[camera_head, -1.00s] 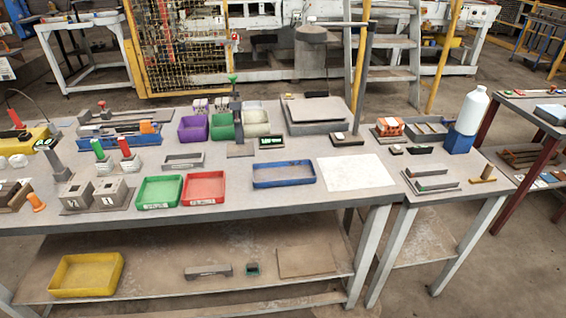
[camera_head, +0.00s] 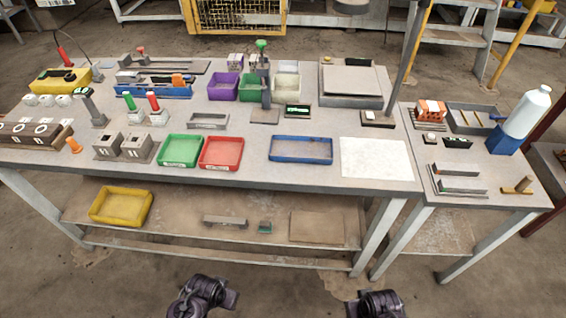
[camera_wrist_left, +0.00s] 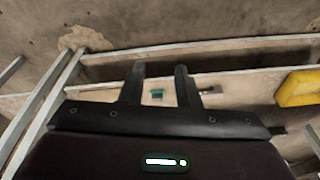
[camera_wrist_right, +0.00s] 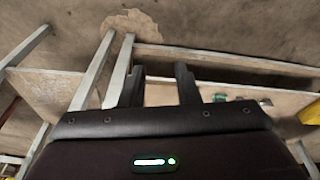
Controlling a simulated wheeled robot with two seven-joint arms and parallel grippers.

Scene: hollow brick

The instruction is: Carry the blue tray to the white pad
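The blue tray (camera_head: 301,160) is shallow and rectangular and lies flat and empty near the front edge of the table in the head view. The white pad (camera_head: 376,158) lies flat to its right, with a narrow gap between them, and nothing is on it. My left gripper (camera_wrist_left: 160,67) has its two fingers apart with nothing between them. My right gripper (camera_wrist_right: 160,67) is also open and empty. Dark parts of both my arms show at the bottom of the head view, in front of the table and well away from the tray. Neither wrist view shows the tray or pad.
A red tray (camera_head: 221,167) and a green tray (camera_head: 180,165) stand left of the blue tray. A green-lit display (camera_head: 297,111) and a post on a base (camera_head: 265,115) stand behind it. A yellow tray (camera_head: 121,222) sits on the lower shelf. A white bottle (camera_head: 527,112) stands right.

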